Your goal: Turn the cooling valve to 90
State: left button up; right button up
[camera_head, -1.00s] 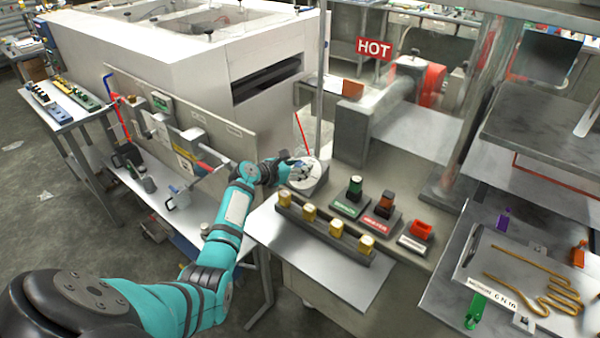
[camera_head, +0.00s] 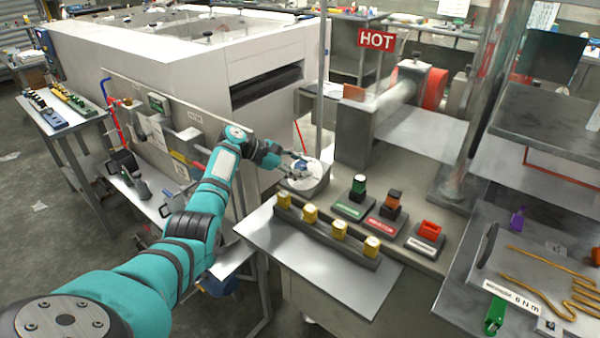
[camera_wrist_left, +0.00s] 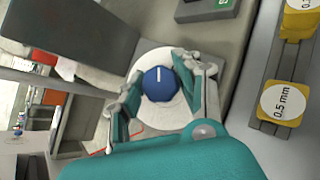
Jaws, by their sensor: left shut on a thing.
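The white dial face (camera_wrist_left: 165,112) shows around the knob, but I cannot read scale numbers. My left gripper (camera_head: 303,166) reaches the dial from the left. In the left wrist view its fingers (camera_wrist_left: 157,74) are closed on both sides of the knob. My right gripper is not in view.
A rack of yellow-capped blocks (camera_head: 325,230) stands in front of the dial. Green, red and orange controls (camera_head: 385,208) stand to its right. A grey machine with a red HOT sign (camera_head: 376,40) is behind. A tray with brown rods (camera_head: 545,285) is at right.

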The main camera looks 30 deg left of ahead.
aim_at(300, 165)
pick_arm(q)
jog(key=shift+f+m+g+b, duration=0.1)
jog(key=shift+m+g+b, duration=0.2)
jog(key=shift+m+g, duration=0.1)
jog(key=o, duration=1.2)
notch_tip(300, 165, up, 10)
jog(key=shift+r, duration=0.1)
